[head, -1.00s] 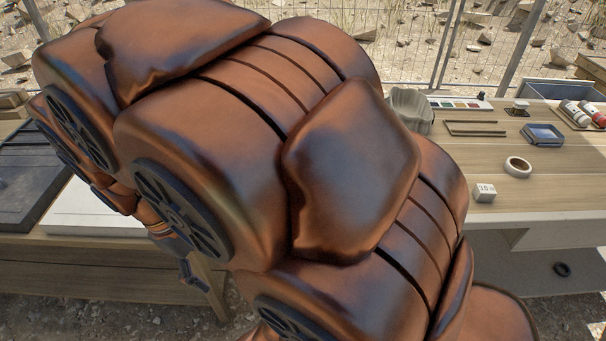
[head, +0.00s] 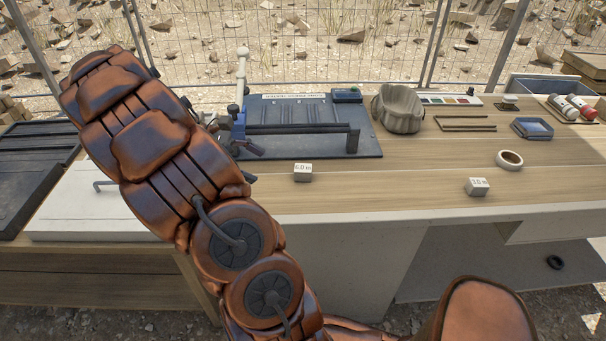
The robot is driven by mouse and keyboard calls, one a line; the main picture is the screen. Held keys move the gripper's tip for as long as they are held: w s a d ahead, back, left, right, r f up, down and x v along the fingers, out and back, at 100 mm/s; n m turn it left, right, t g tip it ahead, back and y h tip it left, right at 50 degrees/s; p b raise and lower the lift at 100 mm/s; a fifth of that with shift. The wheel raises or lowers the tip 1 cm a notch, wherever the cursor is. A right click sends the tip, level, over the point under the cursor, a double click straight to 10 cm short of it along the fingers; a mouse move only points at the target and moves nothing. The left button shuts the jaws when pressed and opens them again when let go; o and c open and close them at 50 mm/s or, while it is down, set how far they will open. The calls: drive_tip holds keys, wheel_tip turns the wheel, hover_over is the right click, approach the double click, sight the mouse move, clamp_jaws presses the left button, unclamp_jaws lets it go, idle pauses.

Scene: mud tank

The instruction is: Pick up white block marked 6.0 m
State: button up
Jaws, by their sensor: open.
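The white block marked 6.0 m (head: 303,173) sits on the wooden bench top, near the front, just in front of the dark board. It stands clear of other things, and its marked face is toward me. My gripper (head: 250,164) is partly hidden behind my copper-coloured arm. Its dark fingers show to the left of the block, apart from it, open and with nothing seen between them. A second white block (head: 477,187), with a mark that is hard to read, stands farther right near the front edge.
A dark board (head: 365,140) with a bar and an upright post is behind the block. The bench between the two blocks is clear.

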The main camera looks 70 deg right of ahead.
sight(306, 171)
drive_tip(key=d+f+g, duration=0.1)
drive_tip(key=d+f, duration=0.1)
drive_tip(key=d, duration=0.2)
drive_tip(key=d+f+n+g, duration=0.1)
drive_tip(key=d+f, duration=0.2)
drive_tip(key=d, duration=0.1)
drive_tip(key=s+d+f+n+b, duration=0.1)
drive_tip(key=d+f, duration=0.2)
drive_tip(key=d, duration=0.1)
drive_tip(key=shift+f+g, duration=0.15)
drive_tip(key=shift+g, duration=0.25)
drive_tip(key=shift+s+d+f, duration=0.15)
drive_tip(key=shift+d+f, duration=0.2)
drive_tip(key=shift+d, duration=0.05)
drive_tip(key=shift+x, duration=1)
drive_tip(key=shift+a+p+x, duration=0.1)
drive_tip(key=shift+p+x, duration=0.45)
drive_tip(key=shift+x, duration=0.9)
drive_tip(key=shift+a+p+x, duration=0.15)
drive_tip(key=shift+p+x, duration=0.35)
drive_tip(key=shift+x, duration=1)
drive_tip(key=shift+c, duration=0.2)
drive_tip(key=c, duration=1.2)
